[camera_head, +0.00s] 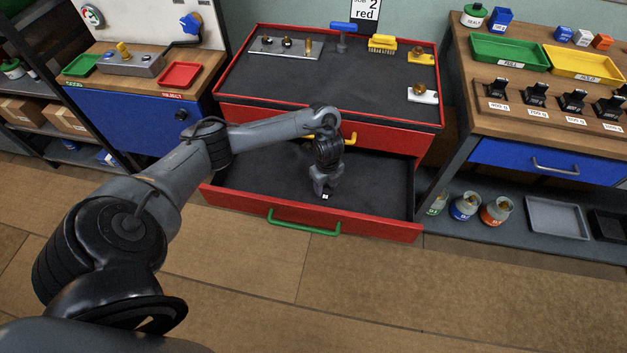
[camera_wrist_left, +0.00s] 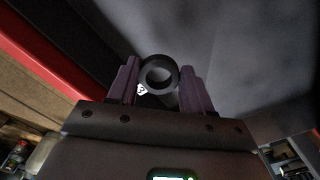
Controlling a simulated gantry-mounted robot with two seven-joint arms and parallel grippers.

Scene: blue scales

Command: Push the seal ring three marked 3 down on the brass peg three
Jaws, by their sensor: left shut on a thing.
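My left gripper (camera_head: 324,192) is over the open red drawer, pointing down. In the head view the white tag (camera_head: 325,196) shows at the fingertips. On top of the red cabinet, at the back left, a metal plate (camera_head: 273,51) bears a bare brass peg (camera_head: 308,46) at its right end. Two dark-ringed pegs (camera_head: 287,43) stand left of it. My right gripper is out of view.
The open drawer (camera_head: 255,180) looks otherwise empty. A blue-handled tool (camera_head: 343,30), a yellow brush (camera_head: 382,43) and brass parts on yellow and white bases (camera_head: 422,95) lie on the cabinet top. The middle of the cabinet top is clear. Benches stand on both sides.

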